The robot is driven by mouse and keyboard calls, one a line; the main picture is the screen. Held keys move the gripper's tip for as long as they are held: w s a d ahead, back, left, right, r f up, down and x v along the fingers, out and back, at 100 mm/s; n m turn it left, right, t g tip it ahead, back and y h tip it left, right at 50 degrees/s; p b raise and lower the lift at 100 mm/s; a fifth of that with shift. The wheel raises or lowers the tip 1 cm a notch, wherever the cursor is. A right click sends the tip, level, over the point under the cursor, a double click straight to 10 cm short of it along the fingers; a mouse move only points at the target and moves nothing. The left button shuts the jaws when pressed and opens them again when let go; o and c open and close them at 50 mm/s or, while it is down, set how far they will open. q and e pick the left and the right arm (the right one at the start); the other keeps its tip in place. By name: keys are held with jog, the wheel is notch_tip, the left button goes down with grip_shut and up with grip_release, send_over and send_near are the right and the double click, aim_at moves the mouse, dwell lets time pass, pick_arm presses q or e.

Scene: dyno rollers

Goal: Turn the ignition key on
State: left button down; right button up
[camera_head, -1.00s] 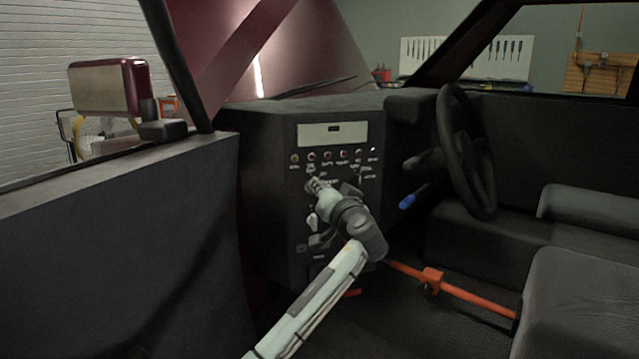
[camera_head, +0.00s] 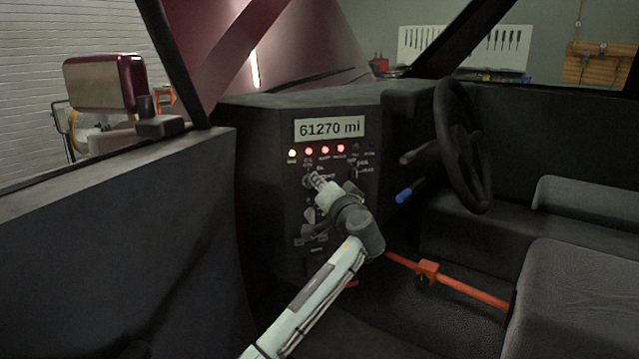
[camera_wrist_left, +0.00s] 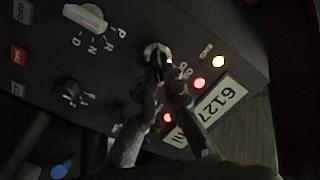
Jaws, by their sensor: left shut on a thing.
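The ignition (camera_wrist_left: 155,51) is a round silver lock on the black dash panel (camera_head: 262,165). My left gripper (camera_head: 313,181) reaches it from the front. In the left wrist view the gripper's fingertips (camera_wrist_left: 160,76) are shut on the ignition key at the lock; the fingers hide most of the key. The display (camera_head: 330,129) above is lit and reads "61270 mi". Several indicator lamps (camera_head: 325,150) below it glow, mostly red with one yellowish at the left. My right gripper is in neither view.
A gear selector knob (camera_wrist_left: 86,17) marked P, R, N, D and another knob (camera_wrist_left: 68,90) sit near the ignition. The steering wheel (camera_head: 465,150), a blue-tipped lever (camera_head: 404,196) and an orange bar (camera_head: 470,293) are to the right. The door (camera_head: 110,240) is at left.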

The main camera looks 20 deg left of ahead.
pick_arm(q)
jog(key=c, duration=1.6)
grip_release()
jog(key=shift+c, duration=0.2)
jog(key=shift+s+d, duration=0.1)
jog(key=v, duration=1.1)
jog(key=shift+s+d, duration=0.25)
jog(key=shift+s, duration=0.1)
